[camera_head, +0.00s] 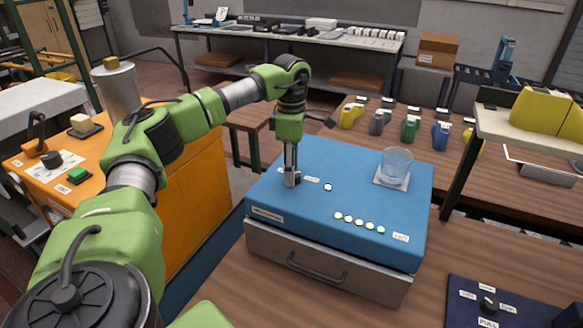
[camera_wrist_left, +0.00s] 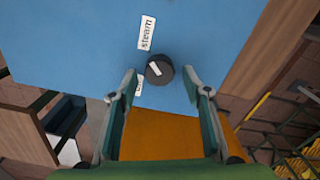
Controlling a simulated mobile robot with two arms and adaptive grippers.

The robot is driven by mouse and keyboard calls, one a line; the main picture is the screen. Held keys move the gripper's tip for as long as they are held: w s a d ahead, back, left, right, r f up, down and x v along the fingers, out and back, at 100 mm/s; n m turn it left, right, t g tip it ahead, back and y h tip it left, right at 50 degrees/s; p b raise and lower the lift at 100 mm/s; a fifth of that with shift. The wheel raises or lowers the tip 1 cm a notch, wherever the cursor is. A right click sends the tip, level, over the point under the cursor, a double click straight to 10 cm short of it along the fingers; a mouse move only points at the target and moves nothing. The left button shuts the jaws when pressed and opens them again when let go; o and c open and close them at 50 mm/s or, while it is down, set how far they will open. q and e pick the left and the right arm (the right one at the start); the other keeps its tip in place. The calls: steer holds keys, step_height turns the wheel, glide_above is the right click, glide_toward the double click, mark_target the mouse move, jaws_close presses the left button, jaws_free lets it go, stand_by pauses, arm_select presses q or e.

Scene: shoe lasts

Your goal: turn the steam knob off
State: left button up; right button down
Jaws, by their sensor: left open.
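The steam knob (camera_wrist_left: 160,68) is a round dark knob with a white pointer mark, on the blue top of a box (camera_head: 350,160). In the left wrist view the pointer tilts toward the upper left. A white "steam" label (camera_wrist_left: 146,33) lies above the knob, and another label (camera_wrist_left: 138,90), partly hidden by a finger, lies below left. My left gripper (camera_head: 292,180) points down at the left part of the box top. In the wrist view its open fingers (camera_wrist_left: 160,76) stand on either side of the knob, with gaps. In the head view the gripper hides the knob.
A glass of water (camera_head: 396,165) stands on a pale pad at the box's back right. Several pale buttons (camera_head: 360,222) line the front right. A drawer (camera_head: 320,268) is shut below. An orange cabinet (camera_head: 190,170) stands left. A dark panel (camera_head: 500,305) lies front right.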

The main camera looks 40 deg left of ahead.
arm_select(q)
steer(key=shift+f, duration=0.4)
steer(key=c, duration=1.1)
